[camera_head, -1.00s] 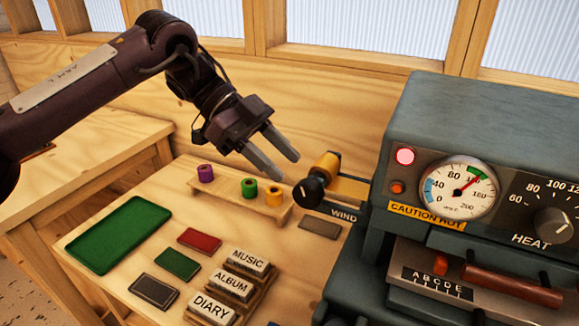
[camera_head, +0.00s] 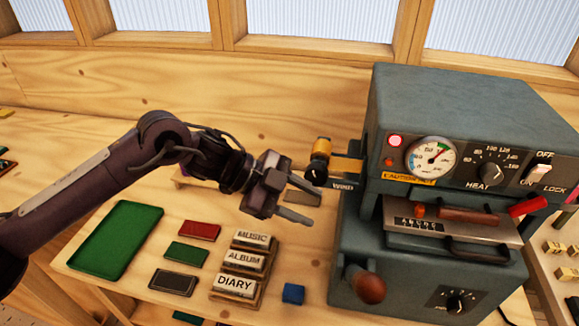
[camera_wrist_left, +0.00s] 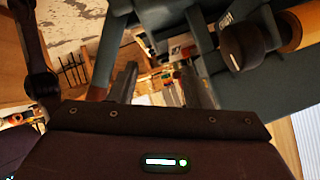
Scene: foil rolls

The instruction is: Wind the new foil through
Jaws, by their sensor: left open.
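A gold foil roll (camera_head: 322,147) sits on the side of the grey press, above the WIND label (camera_head: 343,186). A black wind knob (camera_head: 316,173) is at its front end. My left gripper (camera_head: 315,209) is open and empty, its fingers just below the knob in the head view and apart from each other. In the left wrist view the open fingers (camera_wrist_left: 160,82) have nothing between them. The knob (camera_wrist_left: 243,48) and gold roll (camera_wrist_left: 292,28) show there at upper right, outside the fingers. My right gripper is not in view.
The grey press (camera_head: 470,110) stands right of my gripper, with a gauge (camera_head: 431,158), lit red lamp (camera_head: 395,141) and CAUTION HOT label (camera_head: 409,179). Stamp blocks (camera_head: 237,285), a blue block (camera_head: 293,293) and a green tray (camera_head: 115,240) lie on the bench. My arm hides the spare rolls.

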